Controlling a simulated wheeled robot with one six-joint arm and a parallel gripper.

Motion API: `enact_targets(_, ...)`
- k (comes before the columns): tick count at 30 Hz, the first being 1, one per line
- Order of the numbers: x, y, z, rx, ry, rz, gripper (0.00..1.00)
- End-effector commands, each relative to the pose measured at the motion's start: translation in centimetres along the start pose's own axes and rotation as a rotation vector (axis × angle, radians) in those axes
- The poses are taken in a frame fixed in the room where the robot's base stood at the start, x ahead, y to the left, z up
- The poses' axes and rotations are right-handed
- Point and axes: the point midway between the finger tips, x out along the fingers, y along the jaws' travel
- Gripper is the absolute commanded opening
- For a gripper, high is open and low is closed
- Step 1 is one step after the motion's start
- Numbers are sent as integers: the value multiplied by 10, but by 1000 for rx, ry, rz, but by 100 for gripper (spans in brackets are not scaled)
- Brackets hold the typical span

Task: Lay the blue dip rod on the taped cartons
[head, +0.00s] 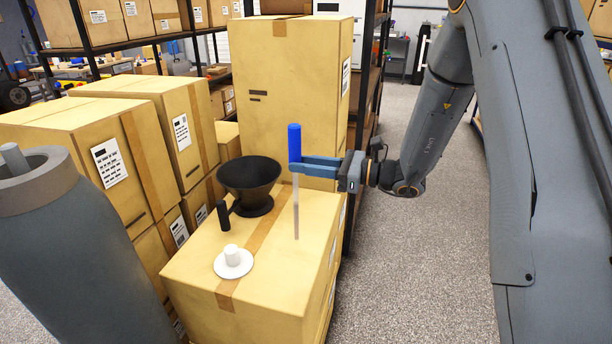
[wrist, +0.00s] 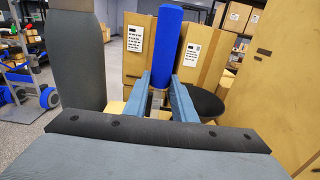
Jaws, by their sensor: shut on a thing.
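The blue dip rod (head: 294,144) has a blue handle and a thin, pale, clear shaft below it. My gripper (head: 298,165) is shut on the rod near the lower end of the handle and holds it upright. In the wrist view the blue handle (wrist: 166,48) stands between my two blue-grey fingers (wrist: 160,92). The taped cartons (head: 200,290) are tan, with a brown tape strip across the top. The rod is over the right part of this top; I cannot tell whether its lower tip touches the carton.
A black funnel-shaped dripper (head: 250,176) with a dark handle and a white disc with a knob (head: 232,260) stand on the carton top. A tall carton (head: 290,80) rises behind, more cartons (head: 120,110) stand left. The front right of the top is clear.

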Motion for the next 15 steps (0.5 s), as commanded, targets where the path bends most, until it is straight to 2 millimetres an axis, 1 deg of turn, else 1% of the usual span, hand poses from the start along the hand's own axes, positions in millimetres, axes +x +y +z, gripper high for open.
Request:
enact_targets(3,-1,0,-15,4,0,-2,0)
enact_targets(7,-1,-1,-29,3,0,-3,0)
enact_targets(10,-1,-1,-34,0,-1,-3,0)
enact_targets(15,-1,-2,-35,-1,-1,-4,0)
